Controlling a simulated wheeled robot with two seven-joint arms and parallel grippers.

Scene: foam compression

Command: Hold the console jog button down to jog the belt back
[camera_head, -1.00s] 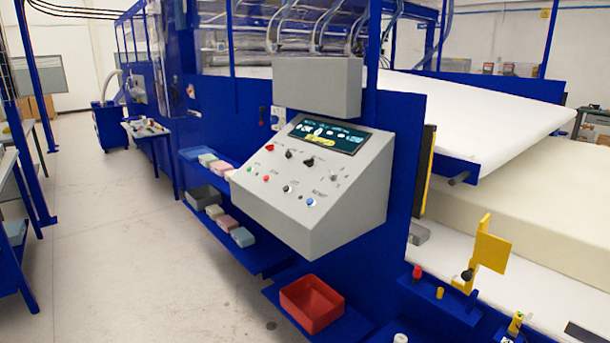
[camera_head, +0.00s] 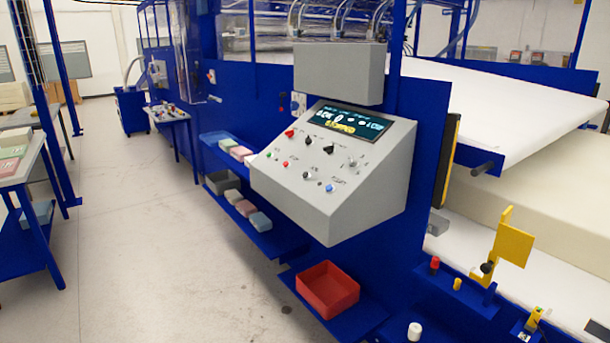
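The grey console (camera_head: 335,172) with a sloped face is mounted on the blue machine side, near the middle of the head view. Several buttons and knobs sit below the display. A blue button (camera_head: 329,188) is at the lower right of the panel. A green button (camera_head: 269,156) and a red button (camera_head: 286,164) are at the lower left. The labels are too small to read, so I cannot tell which is the jog button. The white belt (camera_head: 490,100) slopes above a cream foam block (camera_head: 530,195). Neither gripper is in view.
A red bin (camera_head: 328,288) sits on a low blue shelf below the console. Blue shelves with foam samples (camera_head: 240,207) are left of it. A yellow bracket (camera_head: 513,236) stands at the lower right. The grey floor (camera_head: 150,230) at left is clear.

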